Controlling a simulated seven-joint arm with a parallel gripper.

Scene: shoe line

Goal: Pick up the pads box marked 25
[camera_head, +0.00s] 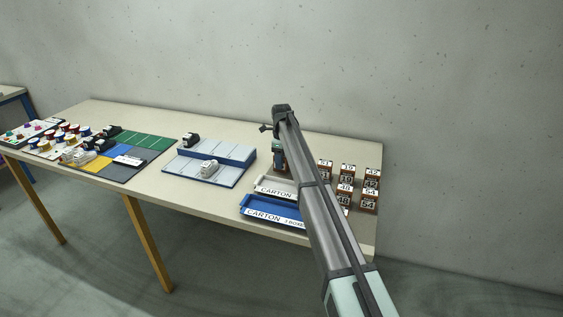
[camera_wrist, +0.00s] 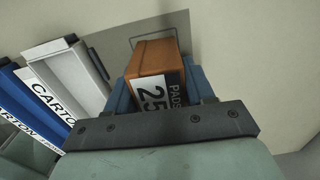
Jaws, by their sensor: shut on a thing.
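The pads box marked 25 (camera_wrist: 152,62) is orange-brown with a white and black label reading PADS 25. In the wrist view it sits between the blue fingers of my gripper (camera_wrist: 162,88), which is shut on it. In the head view my gripper (camera_head: 279,158) is at the back of the table, left of the rows of boxes, and my arm hides most of it and the held box. I cannot tell whether the box touches the table.
Other numbered boxes (camera_head: 347,171) stand in rows to the right. A white carton tray (camera_head: 275,181) and a blue carton tray (camera_head: 262,214) lie in front. A blue-grey stand (camera_head: 225,151) with shoes is further left.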

